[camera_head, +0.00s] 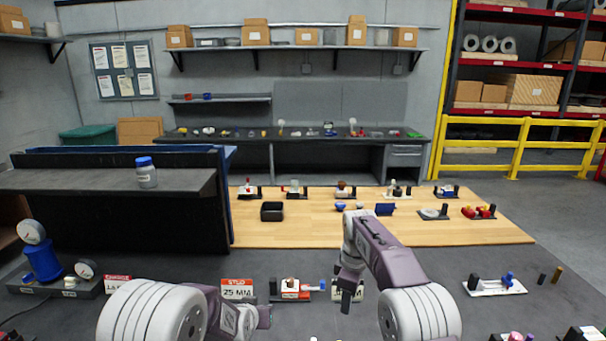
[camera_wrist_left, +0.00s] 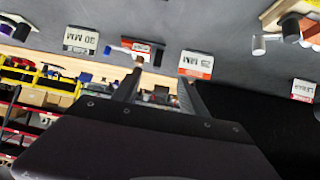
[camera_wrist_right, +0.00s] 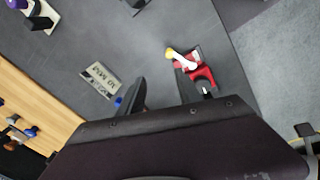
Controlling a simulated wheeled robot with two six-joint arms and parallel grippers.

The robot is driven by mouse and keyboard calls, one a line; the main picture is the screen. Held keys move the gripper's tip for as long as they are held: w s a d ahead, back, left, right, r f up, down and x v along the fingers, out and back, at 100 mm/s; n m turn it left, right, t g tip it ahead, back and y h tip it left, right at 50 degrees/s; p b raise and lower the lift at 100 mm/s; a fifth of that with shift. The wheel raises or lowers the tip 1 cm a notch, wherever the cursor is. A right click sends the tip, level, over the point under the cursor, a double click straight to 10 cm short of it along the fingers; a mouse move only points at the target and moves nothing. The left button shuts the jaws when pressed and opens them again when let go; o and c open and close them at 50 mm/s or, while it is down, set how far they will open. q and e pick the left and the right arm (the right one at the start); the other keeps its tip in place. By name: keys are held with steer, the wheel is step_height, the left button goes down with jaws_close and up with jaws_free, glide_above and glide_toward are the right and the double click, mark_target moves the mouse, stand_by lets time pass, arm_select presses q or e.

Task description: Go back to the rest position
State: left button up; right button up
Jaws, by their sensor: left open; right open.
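My right gripper (camera_head: 347,288) hangs over the dark table, its arm reaching in from the lower right. Its two fingers stand apart and empty in the right wrist view (camera_wrist_right: 165,90). My left gripper (camera_head: 266,316) is low in the head view, left of the middle. Its fingers are spread with nothing between them in the left wrist view (camera_wrist_left: 160,85). A small valve assembly with a red and white base (camera_head: 292,290) and a blue end stands on the table between the two grippers. The stud "25 MM" sign (camera_head: 238,289) stands to its left.
A second sign, partly hidden, stands behind my right gripper. Pressure gauges with a blue body (camera_head: 42,262) stand at left. A white-based valve (camera_head: 494,285) is at right. A wooden table (camera_head: 290,232) with several small assemblies lies beyond. A dark raised shelf (camera_head: 100,182) holds a blue-capped jar (camera_head: 147,175).

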arm_select(q)
steer(key=s+a+r+g+b, duration=0.1)
steer(key=s+a+r+g, duration=0.2)
steer(key=s, duration=0.6)
arm_select(e)
steer(key=s+d+r+m, duration=0.1)
steer(key=s+d+m, duration=0.25)
steer(key=s, duration=0.95)
arm_select(q)
steer(key=s+a+f+g, duration=0.1)
steer(key=s+f+g, duration=0.2)
steer(key=s, duration=0.7)
steer(key=s+a+f+g, duration=0.1)
steer(key=s+f+g, duration=0.1)
steer(key=s, duration=0.8)
steer(key=shift+f+n+g, duration=0.4)
steer(key=shift+f, duration=0.4)
arm_select(e)
steer(key=s+d+f+m, duration=0.1)
steer(key=s+f+m, duration=0.4)
steer(key=s, duration=0.2)
steer(key=s+d+f+m, duration=0.1)
steer(key=s+f+m, duration=0.4)
steer(key=s, duration=0.3)
steer(key=shift+s, duration=0.2)
arm_select(q)
steer(key=shift+s, duration=0.15)
arm_select(e)
steer(key=shift+s+r, duration=0.1)
